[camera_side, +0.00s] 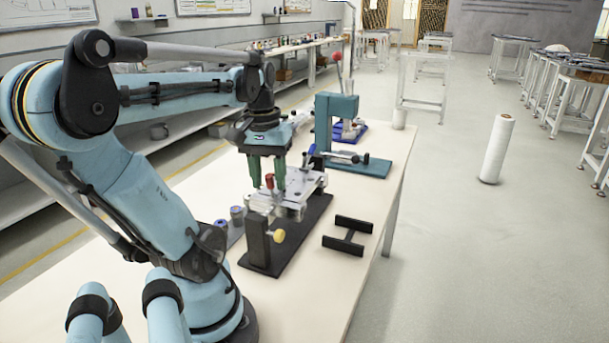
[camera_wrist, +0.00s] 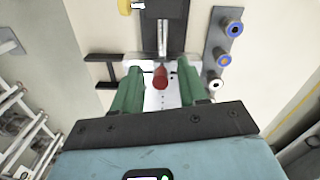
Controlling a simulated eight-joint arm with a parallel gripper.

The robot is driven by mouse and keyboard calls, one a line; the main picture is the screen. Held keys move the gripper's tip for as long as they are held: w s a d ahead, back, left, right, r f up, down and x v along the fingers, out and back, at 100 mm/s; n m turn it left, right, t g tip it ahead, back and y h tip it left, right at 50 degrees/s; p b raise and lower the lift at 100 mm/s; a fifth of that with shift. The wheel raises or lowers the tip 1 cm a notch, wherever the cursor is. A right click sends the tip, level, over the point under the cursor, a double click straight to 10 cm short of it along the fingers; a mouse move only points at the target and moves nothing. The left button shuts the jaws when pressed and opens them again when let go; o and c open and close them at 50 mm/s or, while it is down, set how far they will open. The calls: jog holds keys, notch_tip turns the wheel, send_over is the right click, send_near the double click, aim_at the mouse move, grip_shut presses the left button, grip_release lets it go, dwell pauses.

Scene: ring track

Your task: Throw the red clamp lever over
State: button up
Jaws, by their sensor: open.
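The red clamp lever (camera_side: 269,181) stands upright at the clamp fixture on the dark base plate (camera_side: 290,246). In the wrist view the red lever (camera_wrist: 160,77) shows between the two green fingers. My gripper (camera_side: 268,185) points down with its fingers on either side of the lever's red knob. In the wrist view my gripper (camera_wrist: 158,82) is open, with gaps between the knob and both fingers. A clear metal carriage (camera_side: 297,190) sits at the fixture behind the lever. Whether a finger touches the lever cannot be told.
A teal press stand (camera_side: 337,120) is farther back on the table. A plate with several round bushings (camera_wrist: 222,58) lies right of the fixture in the wrist view. The front right of the table is clear.

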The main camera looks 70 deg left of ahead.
jog(key=shift+f, duration=0.15)
grip_shut()
jog(key=shift+w, duration=0.1)
jog(key=shift+w+a+g+h, duration=0.4)
jog(key=shift+a+g+h, duration=0.1)
jog(key=shift+g+h, duration=0.45)
grip_release()
